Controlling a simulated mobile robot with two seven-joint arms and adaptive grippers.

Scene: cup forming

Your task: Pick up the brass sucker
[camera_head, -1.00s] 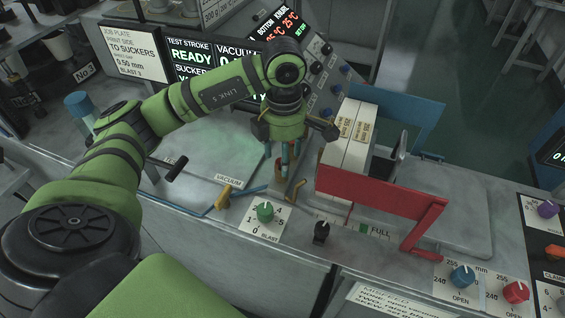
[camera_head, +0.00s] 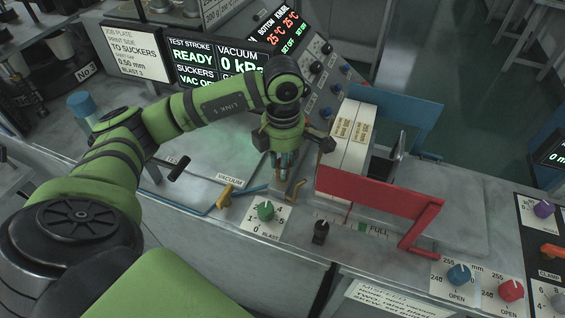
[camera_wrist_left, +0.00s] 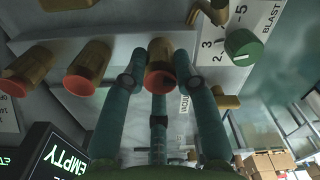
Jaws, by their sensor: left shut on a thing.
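My left gripper (camera_head: 283,174) points down at the back edge of the metal feeder, left of the white stack. It is shut, its teal fingers close together in the head view. In the left wrist view its fingers (camera_wrist_left: 158,78) close on both sides of a brass sucker (camera_wrist_left: 160,58) with an orange-red mouth. That sucker is hidden behind the fingers in the head view. Two more brass suckers (camera_wrist_left: 87,66) and (camera_wrist_left: 27,68) sit in a row beside it, apart from the fingers. My right gripper is not in view.
A red side guide (camera_head: 375,195) and a blue guide (camera_head: 405,112) flank the white stack (camera_head: 352,135). A green blast knob (camera_head: 265,210), a black knob (camera_head: 320,231) and a brass vacuum lever (camera_head: 224,196) stand close by. A screen (camera_head: 205,65) is behind the arm.

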